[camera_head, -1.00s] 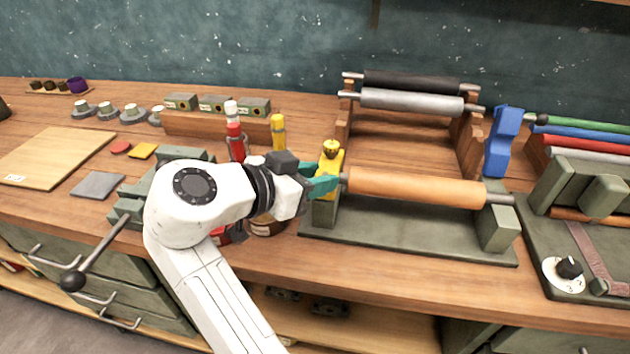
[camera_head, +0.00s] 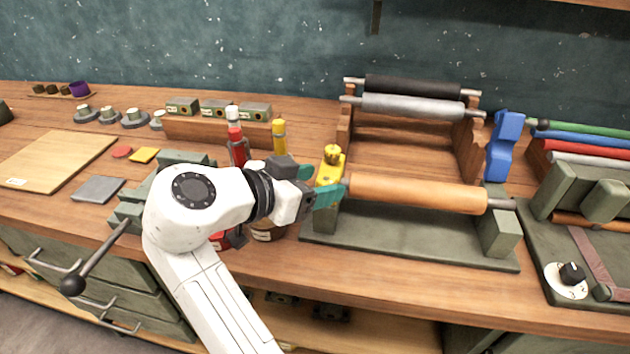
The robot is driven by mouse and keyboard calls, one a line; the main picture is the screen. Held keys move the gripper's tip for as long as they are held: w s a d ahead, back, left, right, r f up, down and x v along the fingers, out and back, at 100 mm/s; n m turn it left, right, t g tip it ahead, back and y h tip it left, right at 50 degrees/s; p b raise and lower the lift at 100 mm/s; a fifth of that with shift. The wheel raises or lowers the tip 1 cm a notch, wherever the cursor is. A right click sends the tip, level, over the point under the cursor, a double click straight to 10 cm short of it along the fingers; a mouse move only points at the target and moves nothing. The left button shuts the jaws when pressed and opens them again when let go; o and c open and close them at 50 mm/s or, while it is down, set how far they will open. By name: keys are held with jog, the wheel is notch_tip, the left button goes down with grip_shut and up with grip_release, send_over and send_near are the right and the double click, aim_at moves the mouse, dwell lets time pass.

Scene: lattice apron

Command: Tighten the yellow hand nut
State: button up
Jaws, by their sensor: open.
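The yellow hand nut (camera_head: 331,152) sits on top of the yellow clamp block (camera_head: 330,168) at the left end of a roller stand (camera_head: 410,243). An orange-tan roller (camera_head: 418,193) lies across the stand with its left end at the yellow block. At the right end, a blue clamp piece (camera_head: 503,145) stands upright, swung up. My gripper (camera_head: 318,184) has teal fingers and is open. Its fingers are at the left side of the yellow block, below the hand nut. I cannot tell whether they touch the block.
A wooden rack (camera_head: 405,140) with a black and a grey roller stands behind. A green vise (camera_head: 150,190) is left. A device with a dial (camera_head: 570,275) is at the right.

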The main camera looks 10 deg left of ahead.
jog(key=v, duration=1)
jog(key=shift+s+a+b, duration=0.2)
jog(key=shift+a+b, duration=0.05)
jog(key=shift+b, duration=0.15)
